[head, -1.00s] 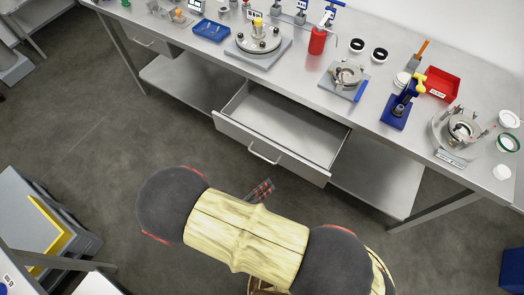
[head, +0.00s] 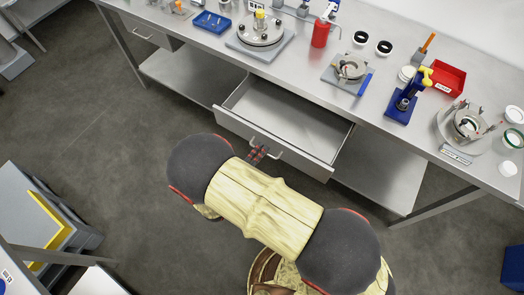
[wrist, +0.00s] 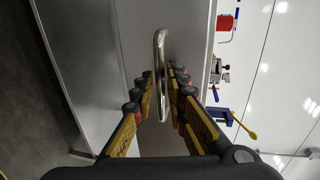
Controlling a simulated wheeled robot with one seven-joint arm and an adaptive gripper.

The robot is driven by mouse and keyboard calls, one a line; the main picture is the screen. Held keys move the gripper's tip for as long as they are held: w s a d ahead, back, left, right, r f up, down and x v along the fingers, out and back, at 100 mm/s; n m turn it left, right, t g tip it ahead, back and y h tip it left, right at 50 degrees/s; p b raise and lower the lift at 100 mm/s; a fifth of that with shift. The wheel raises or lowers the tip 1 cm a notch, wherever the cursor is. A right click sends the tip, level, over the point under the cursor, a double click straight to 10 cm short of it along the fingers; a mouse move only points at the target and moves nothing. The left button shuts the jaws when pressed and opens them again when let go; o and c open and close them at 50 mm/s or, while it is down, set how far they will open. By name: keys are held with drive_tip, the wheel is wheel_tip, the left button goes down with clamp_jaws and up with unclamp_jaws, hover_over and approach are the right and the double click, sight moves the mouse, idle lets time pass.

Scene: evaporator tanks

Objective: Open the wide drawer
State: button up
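The wide drawer (head: 222,122) is pulled out from under the steel workbench, and its empty inside shows in the head view. Its front carries a curved metal bar handle (head: 277,154). The handle (wrist: 160,45) also shows in the wrist view, running up the picture in front of the grey drawer front (wrist: 185,25). My gripper (head: 260,152) is at the handle in the head view. In the wrist view my gripper (wrist: 162,82) has its fingers on either side of the handle, with gaps visible between them and the bar. My arm hides part of the floor below the drawer.
The workbench (head: 300,75) carries a red bottle (head: 320,34), a blue tray (head: 212,21), a red bin (head: 448,77) and metal fixtures. A smaller shut drawer (head: 145,35) is at the left. A lower shelf (head: 385,185) lies beneath.

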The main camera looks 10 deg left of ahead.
drive_tip(key=shift+w+d+f, duration=0.15)
drive_tip(key=shift+w+d, duration=0.1)
drive_tip(key=shift+w, duration=0.3)
clamp_jaws()
idle(0.5)
drive_tip(key=v, duration=0.2)
drive_tip(key=p+v, duration=0.1)
drive_tip(key=shift+s+a+f, duration=0.15)
drive_tip(key=shift+s+f, duration=0.2)
drive_tip(key=shift+s, duration=0.1)
unclamp_jaws()
